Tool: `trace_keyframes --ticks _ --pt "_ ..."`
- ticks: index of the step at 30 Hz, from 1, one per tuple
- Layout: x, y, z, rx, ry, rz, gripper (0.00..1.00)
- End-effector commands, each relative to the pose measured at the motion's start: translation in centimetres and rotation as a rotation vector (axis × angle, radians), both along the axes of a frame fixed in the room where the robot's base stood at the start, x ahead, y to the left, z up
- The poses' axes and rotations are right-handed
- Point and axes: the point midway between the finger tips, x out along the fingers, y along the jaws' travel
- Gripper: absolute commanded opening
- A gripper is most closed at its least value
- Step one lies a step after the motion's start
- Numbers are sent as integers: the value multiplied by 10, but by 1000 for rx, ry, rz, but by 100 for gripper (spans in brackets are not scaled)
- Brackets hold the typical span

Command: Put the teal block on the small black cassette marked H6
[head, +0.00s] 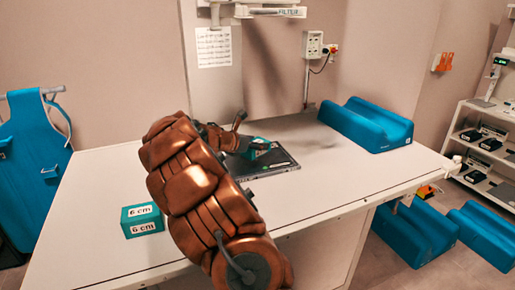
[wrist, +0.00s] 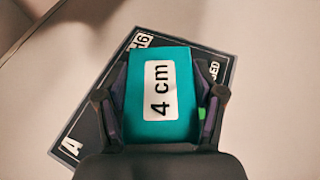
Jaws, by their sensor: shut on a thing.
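A teal block marked 4 cm (wrist: 183,66) is between the fingers of my gripper (wrist: 160,105), which is shut on it. In the head view the block (head: 259,143) shows only partly beside my arm. The black cassette marked H6 (wrist: 115,75) lies flat below the block in the wrist view, tilted in the picture, with its middle hidden by the block and gripper. The cassette also shows on the table in the head view (head: 283,166). I cannot tell whether the block touches it.
Another teal block marked 6 cm (head: 142,221) sits on the white table (head: 100,190) left of my arm. A large blue cradle-shaped cushion (head: 366,123) stands at the table's back right. The table's front right is clear. Shelves (head: 485,150) stand at far right.

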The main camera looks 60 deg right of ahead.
Motion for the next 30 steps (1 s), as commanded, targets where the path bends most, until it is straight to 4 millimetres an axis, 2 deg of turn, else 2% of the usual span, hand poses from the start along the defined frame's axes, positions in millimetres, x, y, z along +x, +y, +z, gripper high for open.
trace_keyframes --ticks 3,13,20,30 --pt "5 -12 1 -2 -3 1 23" --pt "8 -25 -4 -1 1 0 23" --pt "9 -24 -35 -1 -1 2 23" --pt "9 -23 -38 -2 -2 2 23"
